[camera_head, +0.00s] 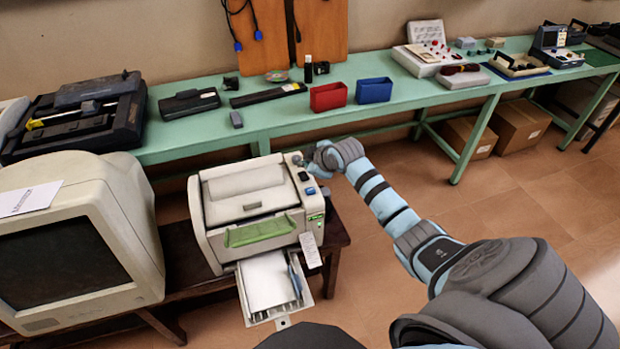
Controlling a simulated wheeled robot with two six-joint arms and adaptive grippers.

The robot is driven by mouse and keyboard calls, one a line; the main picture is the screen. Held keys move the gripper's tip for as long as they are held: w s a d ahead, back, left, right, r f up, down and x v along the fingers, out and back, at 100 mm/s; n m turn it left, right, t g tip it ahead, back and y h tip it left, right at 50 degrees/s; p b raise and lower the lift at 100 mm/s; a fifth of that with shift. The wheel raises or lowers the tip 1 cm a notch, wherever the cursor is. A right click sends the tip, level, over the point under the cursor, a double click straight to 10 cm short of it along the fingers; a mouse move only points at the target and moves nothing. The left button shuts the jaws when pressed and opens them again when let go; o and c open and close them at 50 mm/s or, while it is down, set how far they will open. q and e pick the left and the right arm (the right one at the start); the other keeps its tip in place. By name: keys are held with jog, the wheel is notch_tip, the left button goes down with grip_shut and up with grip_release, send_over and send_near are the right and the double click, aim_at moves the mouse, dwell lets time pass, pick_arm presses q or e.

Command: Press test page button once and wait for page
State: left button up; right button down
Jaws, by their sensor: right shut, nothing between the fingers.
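A beige printer (225,192) stands on a dark brown wooden stand in the middle. Its right-hand control strip has several buttons, including a blue one (310,190) and a dark-edged one near the top. A green label sits lower on the strip. The front tray (266,283) holds white paper and a blue pen-like item. My right gripper (298,161) is shut and empty at the printer's back right corner, just above the top of the control strip. Whether it touches a button cannot be told. My left gripper is not in view.
A beige CRT monitor (140,210) stands close to the printer's left. Behind, a long green bench (225,125) carries a red bin (328,96), a blue bin (374,90) and several devices. A paper tag (310,249) hangs from the printer's front right. Floor to the right is open.

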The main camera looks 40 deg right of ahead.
jog(key=b, duration=0.5)
send_over(308, 191)
notch_tip(308, 191, down, 6)
jog(key=shift+f, duration=0.5)
dwell(0.7)
jog(key=shift+f, duration=0.4)
